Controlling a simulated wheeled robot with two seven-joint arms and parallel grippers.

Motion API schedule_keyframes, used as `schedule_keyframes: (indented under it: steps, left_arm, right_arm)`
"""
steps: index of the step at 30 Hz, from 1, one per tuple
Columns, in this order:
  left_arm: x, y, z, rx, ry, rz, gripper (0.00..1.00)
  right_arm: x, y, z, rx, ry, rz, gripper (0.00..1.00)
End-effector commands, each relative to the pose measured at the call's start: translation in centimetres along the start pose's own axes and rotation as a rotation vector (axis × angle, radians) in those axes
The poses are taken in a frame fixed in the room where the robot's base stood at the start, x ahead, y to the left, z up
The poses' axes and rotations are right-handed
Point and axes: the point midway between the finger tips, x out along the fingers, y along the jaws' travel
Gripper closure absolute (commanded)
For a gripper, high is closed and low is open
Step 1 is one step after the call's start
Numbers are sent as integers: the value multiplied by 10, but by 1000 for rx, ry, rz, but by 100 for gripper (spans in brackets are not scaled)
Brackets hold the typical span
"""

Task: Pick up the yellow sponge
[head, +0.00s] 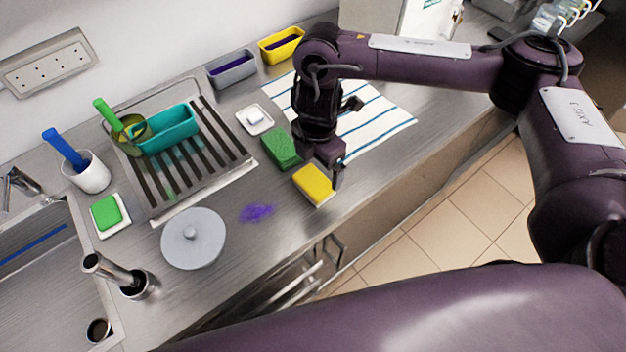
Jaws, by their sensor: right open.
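The yellow sponge (312,184) lies on the steel counter near its front edge. It has a white lower layer. My right gripper (338,173) hangs over the counter at the sponge's right side, pointing down. Its jaws are open, and one finger shows beside the sponge's right end. I cannot tell whether it touches the sponge. The other finger is partly hidden behind the gripper body. My left gripper is not in view.
A green scouring pad (282,149) lies just behind the sponge. A striped towel (385,125) lies to the right. A purple spill (256,212) and a grey lid (193,238) are to the left. A drying rack (222,160) holds a teal container (172,131).

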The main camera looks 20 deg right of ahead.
Motion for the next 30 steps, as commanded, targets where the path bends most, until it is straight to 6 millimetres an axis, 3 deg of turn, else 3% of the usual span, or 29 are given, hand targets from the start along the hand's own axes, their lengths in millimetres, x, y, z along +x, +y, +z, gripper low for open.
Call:
schedule_keyframes:
  steps: [15,24,30]
  left_arm:
    - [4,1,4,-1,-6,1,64]
    - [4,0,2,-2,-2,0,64]
    - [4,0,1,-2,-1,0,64]
  right_arm:
    - [59,2,-4,-1,4,1,0]
    - [63,2,-3,-3,1,4,0]
    - [63,2,-3,-3,1,4,24]
